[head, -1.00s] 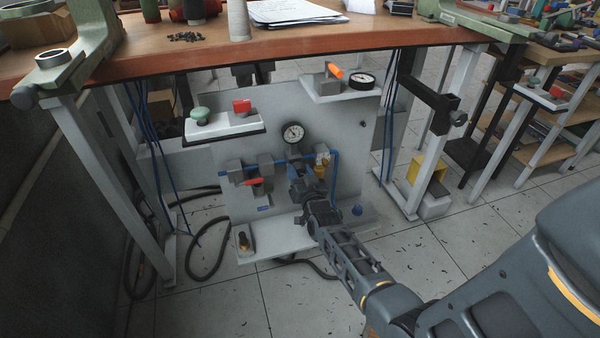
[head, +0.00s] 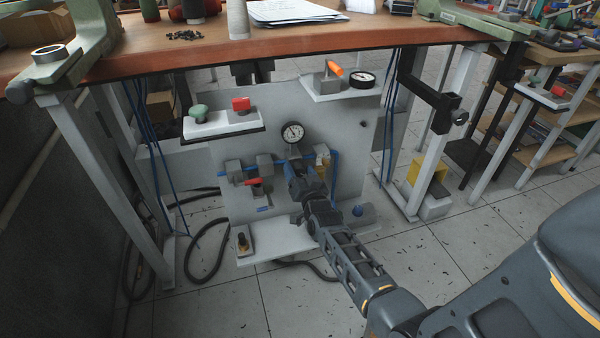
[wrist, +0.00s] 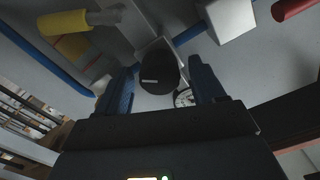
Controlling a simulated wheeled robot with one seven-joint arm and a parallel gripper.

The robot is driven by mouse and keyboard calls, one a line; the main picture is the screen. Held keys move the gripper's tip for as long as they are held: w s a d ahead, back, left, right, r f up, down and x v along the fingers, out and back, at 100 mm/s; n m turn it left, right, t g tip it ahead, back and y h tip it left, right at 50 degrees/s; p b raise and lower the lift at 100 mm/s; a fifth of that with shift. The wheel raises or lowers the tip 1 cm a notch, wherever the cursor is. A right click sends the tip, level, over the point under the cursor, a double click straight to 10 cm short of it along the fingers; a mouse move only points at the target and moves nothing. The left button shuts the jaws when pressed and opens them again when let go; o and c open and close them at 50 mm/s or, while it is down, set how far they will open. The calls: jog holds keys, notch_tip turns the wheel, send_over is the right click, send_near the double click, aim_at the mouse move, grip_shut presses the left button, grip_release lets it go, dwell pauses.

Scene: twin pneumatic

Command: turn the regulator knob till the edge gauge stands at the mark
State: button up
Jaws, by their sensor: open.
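A dark regulator knob (wrist: 160,74) with a small pale label is in the wrist view, between the two blue fingers of my gripper (wrist: 160,69). The fingers are open, with a visible gap on each side of the knob. In the head view my gripper (head: 299,174) is at the grey panel and hides the knob. A round white gauge (head: 292,133) stands just above it on the panel. Its needle shows, but I cannot read the mark. A second gauge (head: 363,79) lies on the upper right shelf.
A red lever (head: 256,182) sits on the pipework left of my gripper. A green button (head: 198,112) and a red switch (head: 241,105) stand on the left shelf. The wooden bench (head: 200,58) overhangs the panel. A lower ledge (head: 272,240) juts out below.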

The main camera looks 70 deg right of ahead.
jog(key=p+v, duration=0.1)
jog(key=v, duration=0.6)
jog(key=shift+s+a+p, duration=0.25)
jog(key=shift+s+p, duration=0.05)
dwell(0.4)
jog(key=s+a+r+n+t+y, duration=0.1)
jog(key=s+a+n+y, duration=0.15)
jog(key=a, duration=0.65)
jog(key=s+a+r+n+t+y, duration=0.1)
jog(key=s+a+n+t+y, duration=0.15)
jog(key=a, duration=0.75)
jog(key=s+a+r+n+y, duration=0.45)
jog(key=s+a+r, duration=0.25)
jog(key=s+a, duration=0.3)
jog(key=s+a+r+n+y, duration=0.45)
jog(key=s+a+r, duration=0.25)
jog(key=r, duration=0.4)
notch_tip(320, 180, up, 16)
jog(key=p, duration=1.5)
jog(key=shift+r+n+p, duration=0.2)
jog(key=shift+n+p, duration=0.1)
jog(key=shift+p, duration=0.1)
